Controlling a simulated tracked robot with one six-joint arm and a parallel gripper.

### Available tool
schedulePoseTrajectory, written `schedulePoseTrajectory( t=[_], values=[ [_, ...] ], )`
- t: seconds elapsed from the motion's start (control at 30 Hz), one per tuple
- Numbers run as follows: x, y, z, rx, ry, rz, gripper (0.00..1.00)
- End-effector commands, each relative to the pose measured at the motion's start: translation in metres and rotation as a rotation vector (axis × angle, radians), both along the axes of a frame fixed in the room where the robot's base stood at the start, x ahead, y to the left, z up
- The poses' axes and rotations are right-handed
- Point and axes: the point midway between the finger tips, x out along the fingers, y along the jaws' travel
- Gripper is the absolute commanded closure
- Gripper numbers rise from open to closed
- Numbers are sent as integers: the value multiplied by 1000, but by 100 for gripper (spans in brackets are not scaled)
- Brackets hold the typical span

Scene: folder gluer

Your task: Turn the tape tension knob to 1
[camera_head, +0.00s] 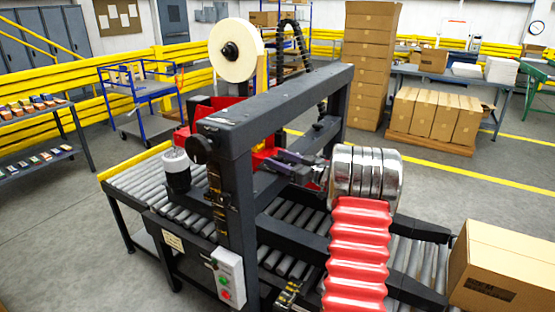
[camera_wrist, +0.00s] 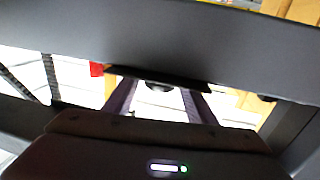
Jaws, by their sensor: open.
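A round black knob (camera_head: 203,150) sits on the near end of the carton sealer's dark crossbeam (camera_head: 270,103). I cannot tell whether it is the tape tension knob, and no scale or number is readable. The cream tape roll (camera_head: 236,50) with a black hub stands above the machine. My gripper (camera_head: 283,158) reaches leftward under the crossbeam, beside the red tape head (camera_head: 262,158). In the wrist view my gripper (camera_wrist: 158,98) shows two spread dark purple fingers with nothing held. A dark rounded part (camera_wrist: 160,86) shows between them, mostly hidden by a dark beam (camera_wrist: 160,40).
The dark upright frame and crossbeam stand close around my gripper. A roller conveyor (camera_head: 128,181) runs beneath. A control box (camera_head: 228,277) with buttons is on the near side. A carton (camera_head: 500,268) sits at the right. Open floor lies at the left.

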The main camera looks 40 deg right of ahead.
Motion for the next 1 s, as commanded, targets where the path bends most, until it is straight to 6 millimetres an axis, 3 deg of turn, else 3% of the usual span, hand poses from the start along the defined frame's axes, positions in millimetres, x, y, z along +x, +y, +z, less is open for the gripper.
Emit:
schedulePoseTrajectory(
  t=[0.4, 1.0],
  values=[
    [8, 1, 0, 0, 0, -1, 49],
    [9, 3, 0, 0, 0, 1, 88]
  ],
)
